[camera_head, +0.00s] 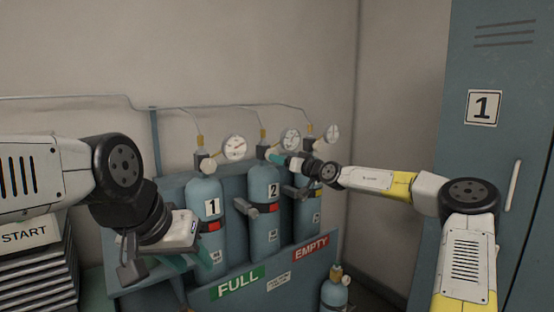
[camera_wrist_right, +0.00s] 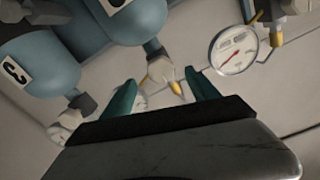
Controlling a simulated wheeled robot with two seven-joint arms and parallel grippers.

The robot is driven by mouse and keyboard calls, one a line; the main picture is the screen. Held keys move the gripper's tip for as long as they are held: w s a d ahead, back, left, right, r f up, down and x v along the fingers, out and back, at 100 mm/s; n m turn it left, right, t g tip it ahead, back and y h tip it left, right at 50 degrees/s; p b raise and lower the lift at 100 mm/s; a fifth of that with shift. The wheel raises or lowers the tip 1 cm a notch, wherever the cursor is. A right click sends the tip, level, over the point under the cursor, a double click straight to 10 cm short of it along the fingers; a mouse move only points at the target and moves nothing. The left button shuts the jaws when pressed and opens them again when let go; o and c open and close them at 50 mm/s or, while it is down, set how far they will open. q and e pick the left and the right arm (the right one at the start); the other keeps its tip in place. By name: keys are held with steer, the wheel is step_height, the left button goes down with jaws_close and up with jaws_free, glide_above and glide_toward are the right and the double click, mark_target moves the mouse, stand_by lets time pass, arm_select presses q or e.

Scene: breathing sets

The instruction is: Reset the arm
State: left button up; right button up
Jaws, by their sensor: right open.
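My right arm comes in from the right in the head view, and its gripper (camera_head: 278,158) is at the valve tops, above cylinder 2 (camera_head: 263,190). In the right wrist view, this gripper (camera_wrist_right: 163,97) has its two teal fingers apart. A valve with a yellow fitting (camera_wrist_right: 163,75) shows beyond the gap, and nothing appears to be gripped. My left gripper (camera_head: 172,262) is low in front of cylinder 1 (camera_head: 207,235), partly hidden by its own wrist; its finger opening is not clear.
A third cylinder (camera_head: 309,215) stands beside cylinder 2 in the teal rack with FULL (camera_head: 238,283) and EMPTY (camera_head: 311,247) signs. Round gauges (camera_head: 234,148) and thin pipes line the wall. A small cylinder (camera_head: 334,292) stands lower right. A locker (camera_head: 485,60) marked 1 is at right.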

steer(key=shift+s+d, duration=0.1)
steer(key=shift+s, duration=0.05)
steer(key=s+a+r+n+g+y, duration=0.1)
steer(key=s+a+n+g, duration=0.2)
steer(key=s+a+n, duration=0.95)
steer(key=s+a+r+n+g+y, duration=0.1)
steer(key=s+a+n+g, duration=0.35)
steer(key=n, duration=1.45)
steer(key=s+d+f+n+h, duration=0.2)
steer(key=s+d+n+h, duration=0.1)
steer(key=s+n, duration=1.05)
steer(key=s+d+f+n+h, duration=0.2)
steer(key=s+d+n+h, duration=0.1)
steer(key=s+d+n, duration=0.8)
steer(key=s+d+f+n+h, duration=0.2)
steer(key=s+d+n+h, duration=0.2)
steer(key=s+d+n, duration=0.7)
steer(key=shift+d+f+n+g, duration=0.25)
steer(key=shift+d+n+g, duration=0.2)
steer(key=shift+d+n, duration=0.4)
